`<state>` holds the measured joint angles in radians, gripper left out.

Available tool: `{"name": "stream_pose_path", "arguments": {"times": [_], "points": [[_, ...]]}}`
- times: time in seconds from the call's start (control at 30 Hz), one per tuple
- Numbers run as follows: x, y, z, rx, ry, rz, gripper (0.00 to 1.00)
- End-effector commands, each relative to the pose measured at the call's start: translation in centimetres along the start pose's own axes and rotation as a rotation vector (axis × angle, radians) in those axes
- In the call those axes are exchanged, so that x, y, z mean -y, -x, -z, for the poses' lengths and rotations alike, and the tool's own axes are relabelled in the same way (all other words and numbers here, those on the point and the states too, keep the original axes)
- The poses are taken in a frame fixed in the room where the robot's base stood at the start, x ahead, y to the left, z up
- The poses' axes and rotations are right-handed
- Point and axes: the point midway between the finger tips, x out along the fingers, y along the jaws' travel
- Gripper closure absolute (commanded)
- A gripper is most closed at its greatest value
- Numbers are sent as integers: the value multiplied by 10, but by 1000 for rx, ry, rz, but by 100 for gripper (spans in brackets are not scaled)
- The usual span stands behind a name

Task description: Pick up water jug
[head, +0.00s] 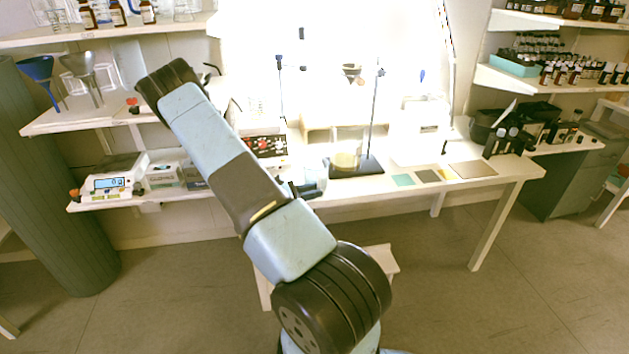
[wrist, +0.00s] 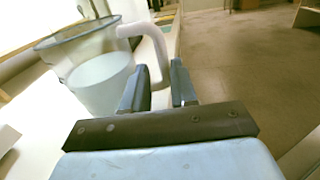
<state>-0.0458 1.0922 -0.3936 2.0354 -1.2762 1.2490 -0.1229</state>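The water jug (wrist: 98,75) is a clear, pale plastic jug with a whitish handle (wrist: 158,50). It stands upright on the white table, at the left of the wrist view. In the head view the jug (head: 316,172) is near the table's front edge, beside my gripper (head: 303,189), which is partly hidden by my arm. In the wrist view my gripper (wrist: 160,90) is open, with a clear gap between its blue-grey fingers. The lower part of the handle shows in the gap, close to the left finger; I cannot tell whether they touch.
A stand (head: 372,130) on a dark base and a glass vessel (head: 345,160) are just behind the jug. A scale (head: 112,182) is on the left shelf. The floor (head: 440,265) in front is mostly clear.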

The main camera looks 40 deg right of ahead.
Motion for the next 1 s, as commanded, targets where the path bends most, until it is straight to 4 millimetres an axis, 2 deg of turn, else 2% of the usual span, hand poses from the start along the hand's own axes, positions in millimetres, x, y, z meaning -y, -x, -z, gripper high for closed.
{"name": "stream_pose_path", "arguments": {"times": [0.23,0.5,0.57,0.8,1.0], "points": [[2,-34,2,1,0,2,73],[2,-39,2,0,0,-2,73],[2,-39,2,0,0,-2,77],[2,-39,2,0,0,-2,100],[2,-38,2,0,0,-2,100]]}}
